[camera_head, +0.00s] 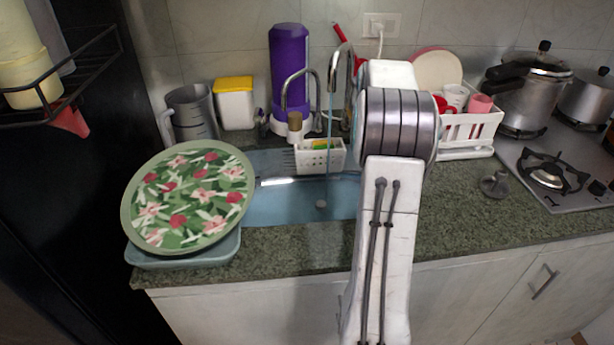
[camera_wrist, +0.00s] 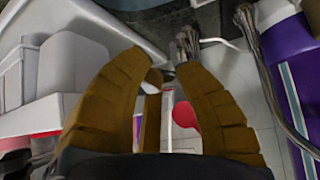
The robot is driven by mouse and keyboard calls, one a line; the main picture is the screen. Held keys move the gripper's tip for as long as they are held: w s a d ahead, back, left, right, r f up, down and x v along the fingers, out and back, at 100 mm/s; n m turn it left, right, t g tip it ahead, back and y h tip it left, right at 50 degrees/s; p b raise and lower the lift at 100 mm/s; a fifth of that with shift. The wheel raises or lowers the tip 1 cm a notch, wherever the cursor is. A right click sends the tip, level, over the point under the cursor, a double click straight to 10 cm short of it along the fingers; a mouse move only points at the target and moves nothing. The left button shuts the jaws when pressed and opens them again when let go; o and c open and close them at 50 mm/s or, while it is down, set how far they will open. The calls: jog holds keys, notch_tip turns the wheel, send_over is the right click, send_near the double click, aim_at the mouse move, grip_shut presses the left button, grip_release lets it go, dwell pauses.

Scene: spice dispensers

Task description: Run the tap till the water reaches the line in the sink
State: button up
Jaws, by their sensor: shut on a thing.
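The chrome tap (camera_head: 340,58) stands behind the sink, and a thin bluish stream of water (camera_head: 330,125) falls from its spout. The sink (camera_head: 275,208) looks blue, with a round drain (camera_head: 321,204) showing; I cannot make out the water level or a line. The arm covers the sink's right part and hides my gripper in the head view. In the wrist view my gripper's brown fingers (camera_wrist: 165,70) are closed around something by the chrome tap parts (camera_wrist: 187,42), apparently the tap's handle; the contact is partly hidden.
A green floral plate (camera_head: 188,195) rests over a basin left of the sink. A purple bottle (camera_head: 289,75) and a sponge caddy (camera_head: 319,157) stand behind the sink. A white dish rack (camera_head: 468,130) stands right of the arm, with pots and stove (camera_head: 560,165) beyond.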

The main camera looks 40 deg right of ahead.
jog(key=shift+f, duration=0.15)
jog(key=shift+s+a+f+b, duration=0.2)
jog(key=shift+f+b, duration=0.25)
jog(key=shift+b, duration=0.2)
jog(key=o, duration=0.9)
jog(key=shift+r, duration=0.2)
jog(key=shift+v, duration=3.35)
